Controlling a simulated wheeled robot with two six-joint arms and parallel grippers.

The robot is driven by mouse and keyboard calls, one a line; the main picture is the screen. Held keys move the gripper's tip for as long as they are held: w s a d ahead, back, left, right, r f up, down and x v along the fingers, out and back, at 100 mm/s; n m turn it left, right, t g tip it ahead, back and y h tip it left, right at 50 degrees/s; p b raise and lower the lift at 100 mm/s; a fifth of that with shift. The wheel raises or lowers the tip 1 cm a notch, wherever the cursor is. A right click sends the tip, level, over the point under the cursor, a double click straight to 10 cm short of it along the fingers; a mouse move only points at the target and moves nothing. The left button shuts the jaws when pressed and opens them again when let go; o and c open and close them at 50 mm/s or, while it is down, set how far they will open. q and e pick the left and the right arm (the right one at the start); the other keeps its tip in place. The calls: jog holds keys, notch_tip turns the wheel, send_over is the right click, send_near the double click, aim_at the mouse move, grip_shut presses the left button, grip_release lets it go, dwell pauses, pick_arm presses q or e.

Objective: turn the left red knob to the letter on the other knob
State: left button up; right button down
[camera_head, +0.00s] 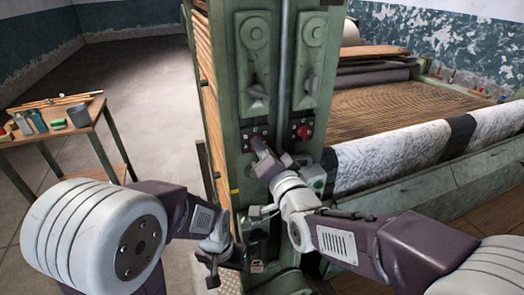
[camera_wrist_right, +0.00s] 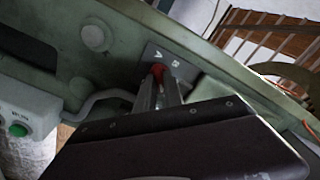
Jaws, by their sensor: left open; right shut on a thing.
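Two red knobs sit on dark plates on the green machine post. The left red knob (camera_head: 255,134) is mostly hidden behind my right gripper (camera_head: 259,146), which is shut on it. In the right wrist view the red knob (camera_wrist_right: 158,69) shows between the two fingers of the gripper (camera_wrist_right: 158,86). Its grey plate (camera_wrist_right: 182,65) carries small letters, too small and tilted to read surely. The right red knob (camera_head: 304,131) is free, and its letter setting is too small to read. My left gripper (camera_head: 213,266) is open and empty, low in front of the post.
Dark switch handles (camera_head: 257,91) sit above the knobs on the post. A box with a green button (camera_wrist_right: 18,130) is beside the post in the wrist view. A wooden table (camera_head: 60,138) with tools stands at the left. A white patterned roll (camera_head: 390,157) lies at the right.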

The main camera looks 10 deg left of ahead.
jog(key=shift+a+n+b, duration=0.1)
jog(key=shift+n+b, duration=1.45)
jog(key=shift+n, duration=3.25)
jog(key=c, duration=1.5)
grip_release()
jog(key=shift+o, duration=0.2)
jog(key=shift+s, duration=0.1)
jog(key=b+v, duration=0.1)
jog(key=v, duration=0.8)
